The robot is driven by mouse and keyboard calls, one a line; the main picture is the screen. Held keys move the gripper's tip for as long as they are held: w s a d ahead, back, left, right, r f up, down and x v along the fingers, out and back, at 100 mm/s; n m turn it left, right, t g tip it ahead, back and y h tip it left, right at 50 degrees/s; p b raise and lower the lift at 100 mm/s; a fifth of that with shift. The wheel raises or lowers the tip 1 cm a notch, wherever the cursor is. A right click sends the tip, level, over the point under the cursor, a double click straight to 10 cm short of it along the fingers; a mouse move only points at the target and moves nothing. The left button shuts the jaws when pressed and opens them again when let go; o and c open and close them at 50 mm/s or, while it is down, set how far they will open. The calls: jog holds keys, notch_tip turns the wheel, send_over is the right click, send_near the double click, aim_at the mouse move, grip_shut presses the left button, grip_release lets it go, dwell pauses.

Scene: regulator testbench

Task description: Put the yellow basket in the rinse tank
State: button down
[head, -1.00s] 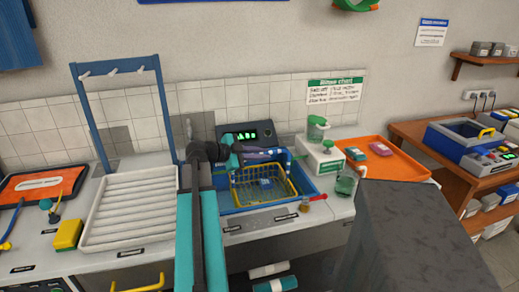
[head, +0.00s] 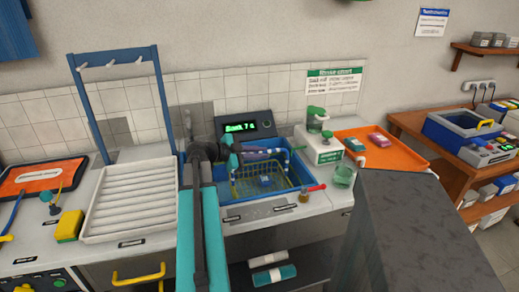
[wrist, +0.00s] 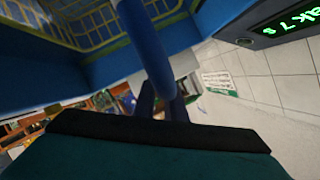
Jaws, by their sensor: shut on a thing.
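The yellow wire basket (head: 243,188) is down inside the blue rinse tank (head: 312,180), with a small blue item (head: 265,180) in it. It sits low, below the tank's rim; whether it rests on the bottom is not clear. My gripper (head: 287,152) is over the tank's back part, shut on the basket's handle, with the fingers partly hidden. In the wrist view the basket's yellow mesh (wrist: 90,25) shows at the top left, and a blue bar, apparently the handle, runs down to my fingers (wrist: 160,100). The display (head: 247,127) behind the tank reads about "Soak 7 s".
A white ribbed drain tray (head: 130,205) with a blue hook frame (head: 160,110) stands left of the tank. A white dispenser (head: 320,145), a green beaker (head: 343,175) and an orange tray (head: 385,155) are to the right. A red-handled brush (head: 315,188) lies at the tank's front right.

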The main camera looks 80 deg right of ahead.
jog(key=shift+f, duration=0.9)
jog(key=c, duration=1.8)
grip_release()
jog(key=shift+f, duration=0.1)
jog(key=shift+a, duration=0.1)
jog(key=b+v, duration=0.1)
jog(key=v, duration=1.1)
jog(key=shift+b, duration=0.3)
